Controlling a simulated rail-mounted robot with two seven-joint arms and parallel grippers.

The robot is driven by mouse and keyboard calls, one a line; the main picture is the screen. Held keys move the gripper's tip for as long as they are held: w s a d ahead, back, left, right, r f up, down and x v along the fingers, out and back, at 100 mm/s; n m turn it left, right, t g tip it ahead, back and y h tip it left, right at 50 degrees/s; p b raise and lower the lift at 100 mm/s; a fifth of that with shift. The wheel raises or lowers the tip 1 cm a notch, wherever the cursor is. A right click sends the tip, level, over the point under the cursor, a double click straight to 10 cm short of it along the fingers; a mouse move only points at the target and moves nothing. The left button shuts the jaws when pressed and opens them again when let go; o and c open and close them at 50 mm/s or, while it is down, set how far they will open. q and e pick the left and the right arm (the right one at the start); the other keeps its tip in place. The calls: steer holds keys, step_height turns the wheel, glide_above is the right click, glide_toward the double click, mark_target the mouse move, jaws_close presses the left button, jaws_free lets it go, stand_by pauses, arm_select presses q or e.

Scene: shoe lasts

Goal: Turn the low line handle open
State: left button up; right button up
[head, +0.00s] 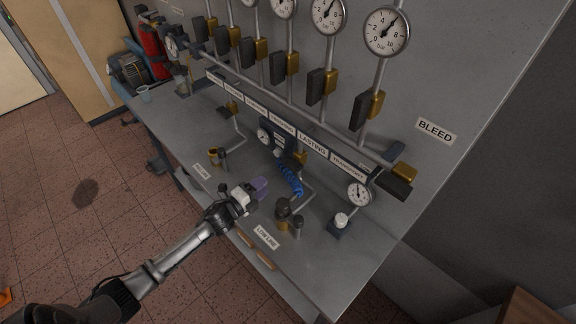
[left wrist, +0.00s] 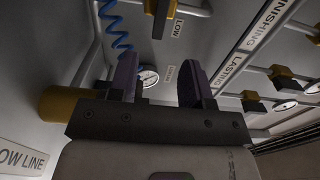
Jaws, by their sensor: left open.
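The LOW LINE label (head: 267,236) lies on the grey bench top near its front edge. Just behind it stands a brass fitting with a dark round top (head: 283,208); which part is the handle I cannot tell clearly. My left gripper (head: 257,188) is left of this fitting, above the bench and apart from it. In the left wrist view my left gripper (left wrist: 159,72) has its purple fingers spread with nothing between them. A brass cylinder (left wrist: 62,103) shows left of the fingers, partly hidden by the gripper, near the LOW LINE label (left wrist: 20,158). My right gripper is not in view.
A blue coiled hose (head: 289,178) hangs behind the fitting. A small gauge (head: 359,193) and a white-capped part (head: 341,220) stand to the right. Another brass fitting (head: 213,155) is further left. Several valves and gauges line the back panel. Bare bench lies front right.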

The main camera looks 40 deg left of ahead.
mark_target(288, 167)
arm_select(q)
steer(key=w, duration=0.8)
steer(key=w+d, duration=0.1)
steer(key=w, duration=0.4)
steer(key=shift+d, duration=0.1)
jaws_close()
